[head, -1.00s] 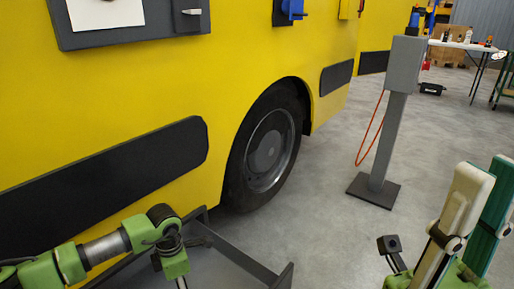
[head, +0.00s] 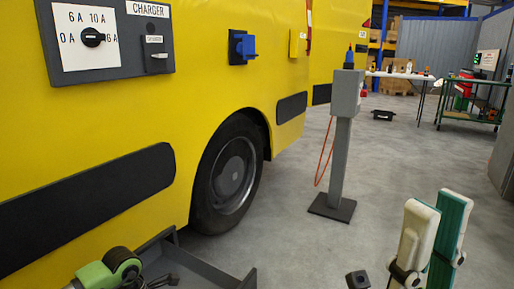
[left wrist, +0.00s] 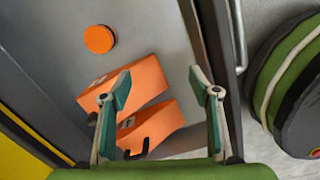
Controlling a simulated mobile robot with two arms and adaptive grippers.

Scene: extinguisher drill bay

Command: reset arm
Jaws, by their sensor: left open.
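My left gripper (left wrist: 158,75) is open and empty in the left wrist view, its two fingers well apart. Behind the fingers, two orange boxes (left wrist: 135,84) lie in a grey tray or bin. In the head view only a green and dark part of my left arm shows at the bottom left; the gripper there is out of frame. My right gripper (head: 437,202) points upward at the bottom right of the head view, cream and teal fingers side by side. It stands over bare floor and I see nothing held in it. Whether its fingers meet is unclear.
A grey tray (head: 205,268) lies below the yellow vehicle's wheel (head: 230,178). A charger panel (head: 108,38) is on the vehicle's side. A grey post (head: 338,165) stands mid-floor, with a table (head: 403,76) and green cart (head: 470,112) behind. An orange disc (left wrist: 99,39) lies beside the boxes.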

